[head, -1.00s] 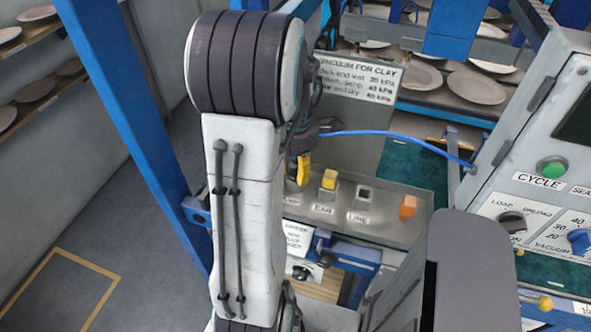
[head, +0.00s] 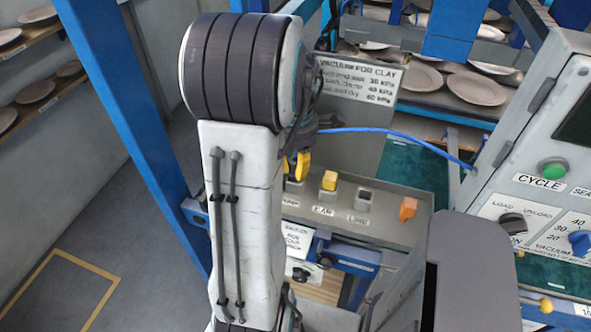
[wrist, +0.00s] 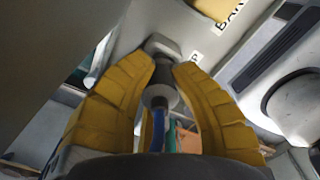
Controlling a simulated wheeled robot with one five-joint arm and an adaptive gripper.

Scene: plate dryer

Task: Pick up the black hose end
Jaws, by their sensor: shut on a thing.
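The black hose end (wrist: 160,76) shows in the wrist view as a dark and grey fitting with a blue hose (wrist: 158,130) running from it. My gripper (wrist: 166,68) has its two yellow fingers on both sides of the fitting, shut on it. In the head view my gripper (head: 299,166) is over the left end of the grey panel, partly behind my arm. The blue hose also shows there (head: 400,135), running right from the gripper area. The held fitting is hidden in the head view.
A control box (head: 545,180) stands at right, a blue post (head: 145,130) at left. Plates (head: 475,88) lie behind.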

